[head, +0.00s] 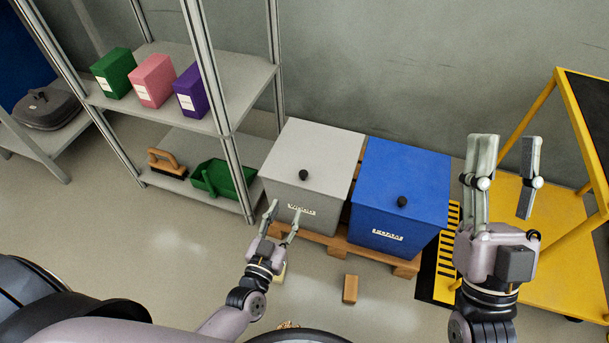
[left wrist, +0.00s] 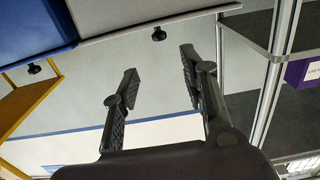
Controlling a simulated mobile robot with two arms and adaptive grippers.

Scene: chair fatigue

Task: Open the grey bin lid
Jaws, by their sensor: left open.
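The grey bin (head: 300,201) stands closed on a wooden pallet, its flat grey lid (head: 318,148) down, with a black knob (head: 303,175) near the front edge. My left gripper (head: 286,209) is open and empty, in front of the bin's labelled front face and below the knob in the picture. In the left wrist view, which appears upside down, the grey bin (left wrist: 130,12) fills the top and its knob (left wrist: 158,34) shows just beyond the spread fingers (left wrist: 158,64), apart from them. My right gripper (head: 507,148) is open and empty, raised at the right.
A closed blue bin (head: 392,225) stands right beside the grey one. A metal shelf (head: 245,90) with boxes and a green tray (head: 222,180) is at left. A yellow cart (head: 560,270) is at right. A small wooden block (head: 350,289) lies on the floor ahead.

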